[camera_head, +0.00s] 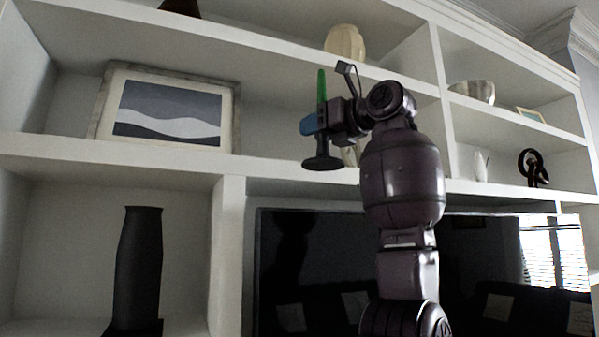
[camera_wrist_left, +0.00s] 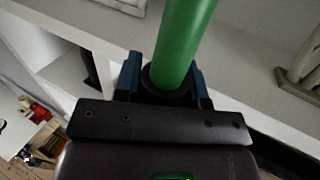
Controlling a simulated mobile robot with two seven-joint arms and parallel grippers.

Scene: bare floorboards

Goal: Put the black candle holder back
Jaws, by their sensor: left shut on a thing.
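The black candle holder (camera_head: 322,163) has a round base and carries an upright green candle (camera_head: 321,88). My left gripper (camera_head: 311,124), with blue fingertips, is shut on the holder's stem and holds it in the air in front of the white shelves. In the left wrist view the green candle (camera_wrist_left: 183,42) rises from the holder's dark cup (camera_wrist_left: 167,92), between the blue fingers; the base is hidden there. My right gripper is not in view.
The white shelf unit (camera_head: 230,172) has a framed picture (camera_head: 165,108) at left and a cream vase (camera_head: 345,42) above. A tall black vase (camera_head: 138,262) stands lower left. A television (camera_head: 310,270) fills the lower middle. A bowl (camera_head: 473,91) and dark sculpture (camera_head: 533,168) stand at right.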

